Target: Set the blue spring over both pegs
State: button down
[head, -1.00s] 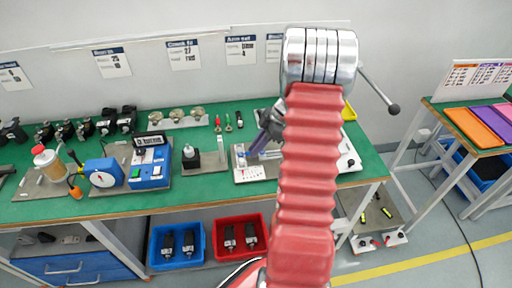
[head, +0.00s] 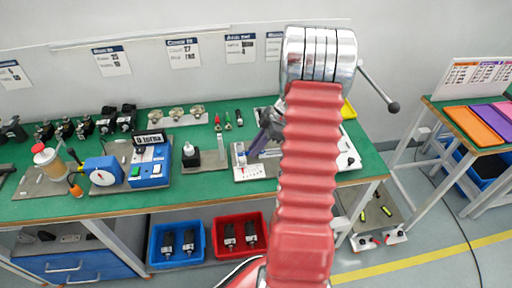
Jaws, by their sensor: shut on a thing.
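My gripper (head: 256,146) is a dark grey shape that shows only in part, left of my red ribbed arm and over the white fixture plate (head: 262,172). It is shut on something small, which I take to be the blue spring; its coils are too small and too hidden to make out. A small upright part (head: 240,153) stands at the left of the fixture, left of the jaws. I cannot make out the two pegs, or whether the held thing touches them.
The green bench (head: 205,203) also holds a black block with a knob (head: 191,157), a blue box (head: 148,166) with a dark display, and a blue gauge (head: 103,172). Small coloured tools (head: 228,120) lie behind. Blue (head: 177,258) and red (head: 240,252) bins sit below.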

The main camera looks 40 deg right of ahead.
jog(key=c, duration=1.7)
grip_release()
jog(key=shift+o, duration=0.2)
jog(key=shift+d, duration=0.1)
jog(key=v, duration=1.3)
jog(key=shift+r, duration=0.3)
jog(key=shift+s, duration=0.1)
